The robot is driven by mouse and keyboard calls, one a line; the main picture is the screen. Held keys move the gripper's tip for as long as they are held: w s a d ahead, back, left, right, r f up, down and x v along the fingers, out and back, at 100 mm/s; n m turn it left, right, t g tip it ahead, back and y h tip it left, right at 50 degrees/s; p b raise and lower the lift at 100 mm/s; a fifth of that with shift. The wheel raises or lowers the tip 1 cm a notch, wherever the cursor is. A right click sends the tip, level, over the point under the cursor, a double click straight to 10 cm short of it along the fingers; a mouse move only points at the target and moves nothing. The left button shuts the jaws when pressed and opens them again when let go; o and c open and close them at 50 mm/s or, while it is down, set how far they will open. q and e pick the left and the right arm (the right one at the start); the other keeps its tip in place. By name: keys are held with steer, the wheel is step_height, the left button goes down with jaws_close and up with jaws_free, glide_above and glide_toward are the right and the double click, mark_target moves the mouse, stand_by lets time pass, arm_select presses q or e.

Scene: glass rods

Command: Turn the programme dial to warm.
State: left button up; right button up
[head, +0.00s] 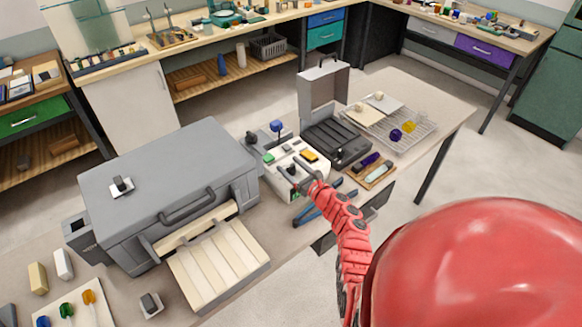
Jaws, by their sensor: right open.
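A white control box (287,153) stands on the table right of the grey kiln. It carries a green part, a yellow part, a blue-topped lever and small dark parts. A small dark knob (292,170) near its front may be the programme dial; its marks are too small to read. My right gripper (303,181) is open at the front of the box, close to that knob. I cannot tell whether it touches it or has the knob between its fingers. My left gripper is out of view.
The grey kiln (160,165) stands left, with a cream slatted panel (220,262) out in front. Behind the box is a black unit with its grey lid (323,90) raised.

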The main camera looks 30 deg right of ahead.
jaws_close()
steer(key=shift+h, duration=0.3)
steer(key=shift+m+h, duration=0.7)
steer(key=shift+h, duration=0.1)
steer(key=shift+f+m+h+b, duration=0.2)
steer(key=shift+m+h+b, duration=0.6)
steer(key=shift+h, duration=0.4)
steer(key=m+g+h+b, duration=0.1)
steer(key=m+h+b, duration=0.1)
steer(key=b, duration=0.3)
steer(key=m+g+h+b, duration=0.2)
steer(key=m+h+b, duration=0.1)
steer(key=h+b, duration=0.1)
steer(key=shift+h+b, duration=0.4)
steer(key=shift+h, duration=0.2)
steer(key=shift+r+m+g+h+b, duration=0.15)
steer(key=shift+m+g+h+b, duration=0.35)
steer(key=shift+b, duration=0.4)
